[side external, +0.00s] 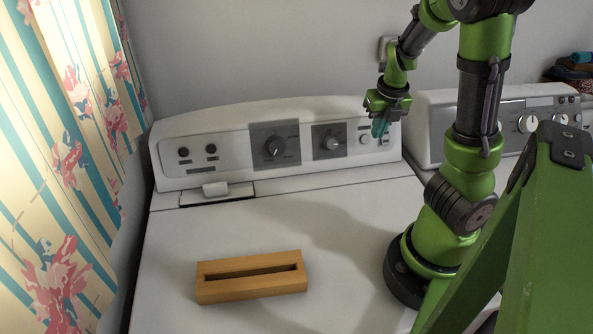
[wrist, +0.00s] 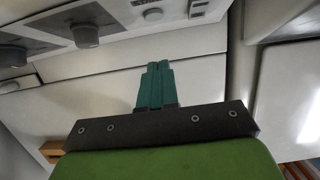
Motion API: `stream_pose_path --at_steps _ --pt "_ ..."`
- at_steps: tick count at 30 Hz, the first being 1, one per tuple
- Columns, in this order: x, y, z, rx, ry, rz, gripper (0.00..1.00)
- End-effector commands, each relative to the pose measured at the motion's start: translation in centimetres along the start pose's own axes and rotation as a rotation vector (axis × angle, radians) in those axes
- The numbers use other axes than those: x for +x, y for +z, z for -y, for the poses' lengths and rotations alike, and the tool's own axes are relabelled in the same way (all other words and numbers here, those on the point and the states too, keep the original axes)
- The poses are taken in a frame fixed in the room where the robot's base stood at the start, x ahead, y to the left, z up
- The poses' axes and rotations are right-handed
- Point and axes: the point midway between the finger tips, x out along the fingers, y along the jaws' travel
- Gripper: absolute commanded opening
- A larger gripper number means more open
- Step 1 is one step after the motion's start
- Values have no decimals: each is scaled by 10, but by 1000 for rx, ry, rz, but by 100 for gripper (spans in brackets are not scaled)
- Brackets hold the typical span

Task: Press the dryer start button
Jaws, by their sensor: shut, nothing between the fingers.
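The white dryer (side external: 222,152) has a raised control panel along its back with two dark-backed knobs. A small round pale button (side external: 364,139) sits right of the right knob (side external: 332,142); I cannot read its label. In the wrist view the round button (wrist: 152,14) shows near the top edge, beyond my fingertips. My gripper (side external: 380,130) is in front of the panel's right end, just right of the button in the side view. Its teal fingers (wrist: 153,66) are together and empty. They look apart from the button, but the exact gap is hard to tell.
A wooden slotted block (side external: 250,290) lies on the dryer top. A second white machine (side external: 440,110) with knobs stands to the right. A small switch (side external: 385,141) is at the panel's right end. A striped floral curtain (side external: 60,160) hangs at the left. The dryer top's middle is clear.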

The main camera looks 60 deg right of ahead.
Motion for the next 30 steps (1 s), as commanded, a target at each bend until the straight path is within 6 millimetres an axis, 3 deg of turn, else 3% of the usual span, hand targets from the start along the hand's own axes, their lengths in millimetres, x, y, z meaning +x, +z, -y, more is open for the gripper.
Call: stream_pose_path --at_steps 16,30 --pt "28 1 1 5 -1 2 0" --pt "46 30 1 1 -3 2 0"
